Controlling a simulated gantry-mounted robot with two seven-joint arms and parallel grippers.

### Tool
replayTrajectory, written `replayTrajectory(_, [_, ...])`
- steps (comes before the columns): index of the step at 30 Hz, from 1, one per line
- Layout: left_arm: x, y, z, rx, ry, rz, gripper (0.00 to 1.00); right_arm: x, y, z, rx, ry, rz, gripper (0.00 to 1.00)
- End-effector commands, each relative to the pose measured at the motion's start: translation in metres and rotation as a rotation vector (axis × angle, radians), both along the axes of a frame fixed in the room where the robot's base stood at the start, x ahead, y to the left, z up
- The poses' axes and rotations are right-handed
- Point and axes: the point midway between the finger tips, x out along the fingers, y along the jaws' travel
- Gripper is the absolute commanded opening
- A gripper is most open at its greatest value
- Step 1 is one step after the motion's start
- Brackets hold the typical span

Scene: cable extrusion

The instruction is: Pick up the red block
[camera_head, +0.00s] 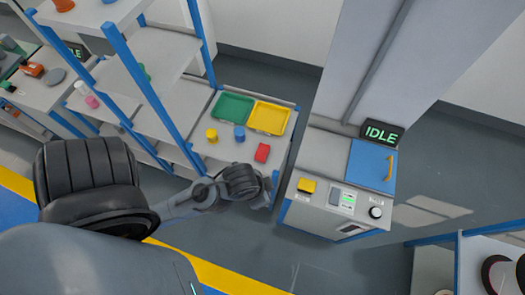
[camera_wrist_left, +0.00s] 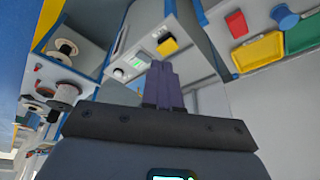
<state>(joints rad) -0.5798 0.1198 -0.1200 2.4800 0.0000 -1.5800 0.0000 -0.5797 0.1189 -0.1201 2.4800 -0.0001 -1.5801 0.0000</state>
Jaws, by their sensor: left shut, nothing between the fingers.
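The red block (camera_head: 262,152) lies on the near part of a grey workbench (camera_head: 222,152) in the head view. It also shows in the left wrist view (camera_wrist_left: 237,23), at the upper right. My left gripper (camera_wrist_left: 163,68) is shut and empty, its fingers pressed together. It is apart from the block, which lies to the right of the fingers in the wrist view. In the head view my left arm reaches in from the left to just in front of the bench; the fingers are hard to make out there. My right gripper is not in view.
Near the block stand a yellow cylinder (camera_head: 211,135), a blue cylinder (camera_head: 239,132), a green tray (camera_head: 233,107) and a yellow tray (camera_head: 268,118). A control cabinet with a yellow button (camera_head: 307,186) is to the right. Blue shelf posts (camera_head: 150,85) rise at the left.

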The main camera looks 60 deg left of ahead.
Motion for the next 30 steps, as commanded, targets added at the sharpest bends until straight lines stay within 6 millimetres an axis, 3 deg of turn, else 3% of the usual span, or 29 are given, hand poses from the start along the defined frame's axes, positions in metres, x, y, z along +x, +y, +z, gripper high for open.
replayTrajectory(5, [-0.0001, 0.0002, 0.0, 0.001, 0.0, -0.001, 0.02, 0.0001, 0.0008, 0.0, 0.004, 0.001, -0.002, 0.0])
replayTrajectory(22, [0.0, 0.0003, 0.0, 0.001, 0.0, -0.001, 0.89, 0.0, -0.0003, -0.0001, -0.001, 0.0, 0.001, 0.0])
replayTrajectory(30, [0.0, 0.0001, -0.0001, 0.0, 0.001, -0.001, 0.92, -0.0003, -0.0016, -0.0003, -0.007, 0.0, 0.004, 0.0])
